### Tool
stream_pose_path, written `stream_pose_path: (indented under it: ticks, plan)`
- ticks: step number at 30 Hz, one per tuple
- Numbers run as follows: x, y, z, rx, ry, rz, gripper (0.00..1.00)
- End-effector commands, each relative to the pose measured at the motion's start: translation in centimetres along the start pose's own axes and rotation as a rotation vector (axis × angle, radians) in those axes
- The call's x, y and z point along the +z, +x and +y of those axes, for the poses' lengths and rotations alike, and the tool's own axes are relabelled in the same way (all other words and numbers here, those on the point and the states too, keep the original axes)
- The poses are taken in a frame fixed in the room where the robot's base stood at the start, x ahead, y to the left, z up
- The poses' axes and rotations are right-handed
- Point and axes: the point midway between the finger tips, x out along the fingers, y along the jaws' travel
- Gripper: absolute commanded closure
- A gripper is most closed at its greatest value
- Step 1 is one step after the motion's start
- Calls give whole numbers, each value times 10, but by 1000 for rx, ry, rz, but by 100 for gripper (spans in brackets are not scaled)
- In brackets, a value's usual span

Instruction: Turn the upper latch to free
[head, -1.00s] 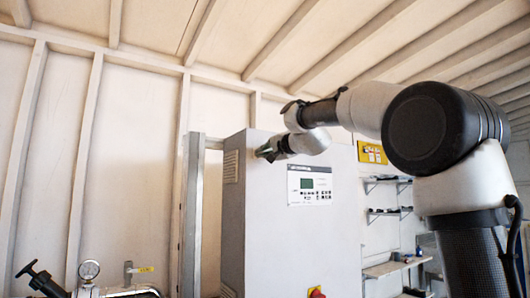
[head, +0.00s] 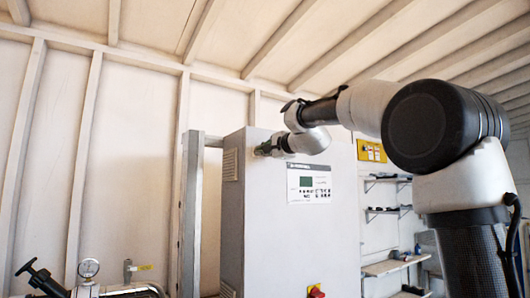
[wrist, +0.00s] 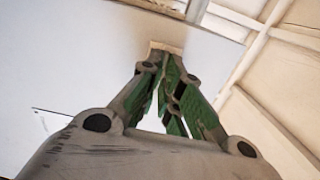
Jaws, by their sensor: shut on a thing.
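My gripper (head: 259,150) is at the upper left part of the front of the tall grey cabinet (head: 270,222), left of its display panel. In the wrist view, the green-padded fingers of my gripper (wrist: 168,62) converge at the cabinet face (wrist: 85,55). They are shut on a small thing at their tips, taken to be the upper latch. A small tan piece (wrist: 165,47) shows just beyond the fingertips. The latch's shape and angle are mostly hidden by the fingers, so I cannot tell how far it is turned.
The display panel (head: 309,184) is right of my gripper, with a red knob (head: 316,292) below. A grey post (head: 192,215) stands left of the cabinet. Pipework with a gauge (head: 88,268) is at lower left. Shelves (head: 387,212) are at right.

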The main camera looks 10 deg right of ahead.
Motion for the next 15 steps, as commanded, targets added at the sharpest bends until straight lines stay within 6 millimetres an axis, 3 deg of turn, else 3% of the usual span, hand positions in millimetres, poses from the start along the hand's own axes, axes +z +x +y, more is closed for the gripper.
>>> stream_pose_path:
  ticks: [6,7,10,15]
  plan:
    - [1,1,2,5,2,-4,100]
    - [1,1,3,5,2,-4,88]
    - [1,1,2,4,1,-3,72]
    - [1,0,1,3,1,-2,72]
